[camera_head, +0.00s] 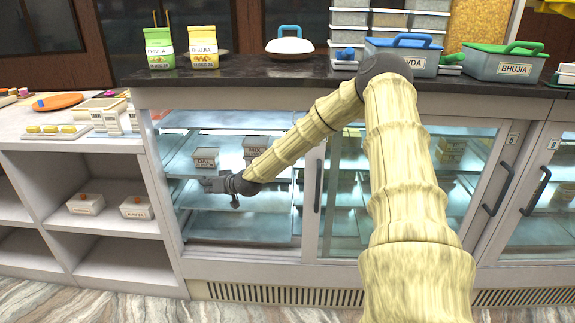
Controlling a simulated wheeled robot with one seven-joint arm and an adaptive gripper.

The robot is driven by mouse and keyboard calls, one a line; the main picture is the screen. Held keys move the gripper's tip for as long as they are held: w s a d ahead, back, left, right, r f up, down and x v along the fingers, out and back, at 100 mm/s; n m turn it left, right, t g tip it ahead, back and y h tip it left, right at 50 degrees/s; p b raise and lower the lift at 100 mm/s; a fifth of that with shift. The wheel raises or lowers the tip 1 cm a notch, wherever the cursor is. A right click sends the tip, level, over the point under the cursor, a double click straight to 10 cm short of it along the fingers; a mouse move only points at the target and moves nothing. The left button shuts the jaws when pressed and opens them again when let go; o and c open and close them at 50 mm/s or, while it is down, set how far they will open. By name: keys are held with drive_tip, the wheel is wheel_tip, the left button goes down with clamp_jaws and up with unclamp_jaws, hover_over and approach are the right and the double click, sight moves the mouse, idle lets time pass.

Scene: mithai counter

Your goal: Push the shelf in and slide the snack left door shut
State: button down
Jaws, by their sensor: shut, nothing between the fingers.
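The snack counter (250,99) has a glass front. Its left bay looks open, with glass shelves inside. A middle shelf (265,200) shows at my gripper's height; I cannot tell how far it sticks out. The left door appears slid right; its frame (311,215) and a dark vertical handle (318,185) stand near the middle. My gripper (205,184) is shut and empty, pointing left at the shelf, just below the box marked DAL (206,159). I cannot tell whether it touches the shelf. My arm hides part of the bay and the door.
Another box (255,147) stands beside the DAL box. A right handle (497,188) and a neighbouring cabinet's handle (535,190) show at right. Snack packets (204,47) and lidded tubs (505,66) stand on the dark countertop. White open shelving (70,160) adjoins on the left.

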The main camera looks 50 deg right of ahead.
drive_tip(key=s+d+m+t+h+b, duration=0.3)
drive_tip(key=s+m, duration=0.2)
drive_tip(key=m, duration=0.5)
drive_tip(key=m+g+h+b, duration=0.6)
drive_tip(key=m+h, duration=0.6)
drive_tip(key=m, duration=2.1)
approach(289, 172)
drive_tip(key=shift+w+d+f+t+b, duration=0.2)
drive_tip(key=shift+d+f, duration=0.1)
drive_tip(key=shift+f, duration=0.2)
drive_tip(key=shift+w+d+f+t+b, duration=0.1)
drive_tip(key=shift+d+f+t+b, duration=0.1)
drive_tip(key=shift+d+f, duration=0.2)
drive_tip(key=shift+f, duration=0.1)
drive_tip(key=b+x, duration=0.5)
drive_tip(key=x, duration=0.3)
drive_tip(key=shift+w+d+f, duration=0.1)
drive_tip(key=shift+f, duration=0.05)
drive_tip(key=shift+w+d+b, duration=0.4)
drive_tip(key=shift+d+b, duration=0.15)
drive_tip(key=shift+d+r, duration=0.1)
drive_tip(key=shift+r, duration=0.4)
